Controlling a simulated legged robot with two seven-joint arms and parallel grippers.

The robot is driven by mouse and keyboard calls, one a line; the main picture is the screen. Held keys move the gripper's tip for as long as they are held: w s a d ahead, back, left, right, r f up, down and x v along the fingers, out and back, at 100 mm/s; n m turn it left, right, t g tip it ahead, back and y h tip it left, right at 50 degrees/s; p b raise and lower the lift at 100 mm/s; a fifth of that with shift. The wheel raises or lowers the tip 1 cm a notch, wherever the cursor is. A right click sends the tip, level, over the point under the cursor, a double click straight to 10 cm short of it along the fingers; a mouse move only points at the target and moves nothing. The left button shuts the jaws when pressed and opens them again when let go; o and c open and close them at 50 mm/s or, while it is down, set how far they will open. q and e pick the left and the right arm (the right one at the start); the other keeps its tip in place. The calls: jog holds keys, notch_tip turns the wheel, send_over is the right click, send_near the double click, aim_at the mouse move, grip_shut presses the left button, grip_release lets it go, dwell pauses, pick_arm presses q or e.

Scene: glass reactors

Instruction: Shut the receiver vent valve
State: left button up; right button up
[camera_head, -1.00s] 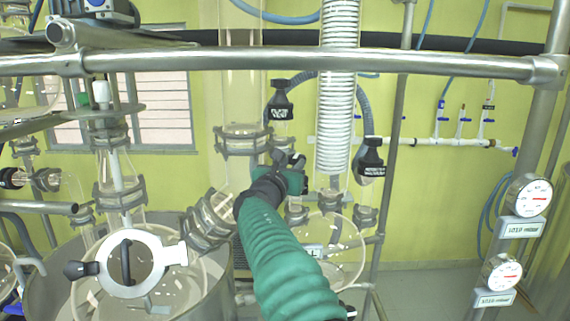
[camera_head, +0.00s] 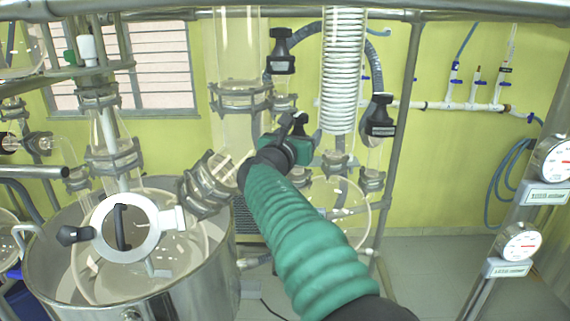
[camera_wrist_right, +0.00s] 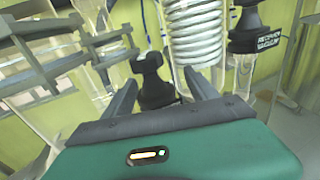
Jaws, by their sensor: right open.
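My right gripper (camera_head: 290,124), on its green-sleeved arm, reaches up from the bottom middle. In the right wrist view the gripper (camera_wrist_right: 160,92) is open, one finger on each side. A black valve with a knob (camera_wrist_right: 148,68) stands between or just beyond the fingertips. Its label is hidden, so I cannot tell for sure that it is the receiver vent valve, or whether the fingers touch it. In the head view a black labelled valve (camera_head: 281,52) stands higher, behind the gripper. Another black valve (camera_head: 379,117) hangs to the right; its wrist-view label (camera_wrist_right: 268,38) reads receiver vacuum.
A glass coil condenser (camera_head: 342,75) stands right of the gripper, and a clamped glass column (camera_head: 238,97) stands left. A round glass receiver (camera_head: 345,215) is below. A steel vessel (camera_head: 215,265) fills the lower left. Metal rails and posts (camera_head: 399,130) frame the rig.

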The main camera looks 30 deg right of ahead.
jog(key=shift+w+f+b, duration=0.3)
jog(key=shift+f+b, duration=0.05)
jog(key=shift+f, duration=0.15)
pick_arm(q)
jog(key=b+x, duration=0.1)
jog(key=x, duration=0.1)
jog(key=b+x, duration=0.2)
jog(key=s+b+x, duration=0.1)
jog(key=shift+w+d+f+b, duration=0.15)
jog(key=shift+d+f+b, duration=0.2)
jog(key=shift+f, duration=0.15)
pick_arm(e)
jog(key=s+d+v, duration=0.1)
jog(key=s+v, duration=0.1)
jog(key=v, duration=1.3)
jog(key=shift+r, duration=0.45)
pick_arm(q)
jog(key=shift+a, duration=0.1)
pick_arm(e)
jog(key=shift+s, duration=0.1)
